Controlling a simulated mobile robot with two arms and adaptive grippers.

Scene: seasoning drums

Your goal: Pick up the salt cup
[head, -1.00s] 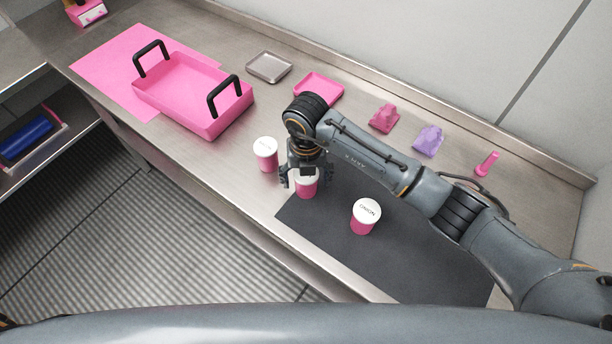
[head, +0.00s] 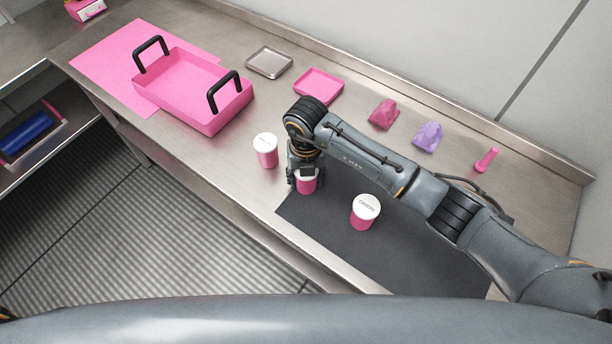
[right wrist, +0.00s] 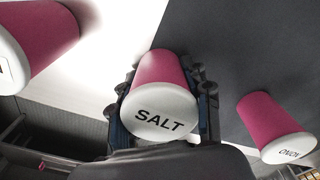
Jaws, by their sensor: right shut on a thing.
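The salt cup (head: 307,184) is pink with a white lid and stands on the edge of the dark mat in the head view. Its lid reads SALT in the right wrist view (right wrist: 164,108). My right gripper (head: 306,178) is shut on the salt cup, with a finger on each side of it. The gripper and wrist hide part of the lid in the head view. The cup looks upright and at mat level; I cannot tell whether it is lifted. My left gripper is not in view.
The onion cup (head: 364,212) stands to the right on the dark mat (head: 345,262). Another white-lidded pink cup (head: 266,151) stands close on the left. A pink tray with black handles (head: 190,95), small trays and two bags (head: 384,114) lie further back.

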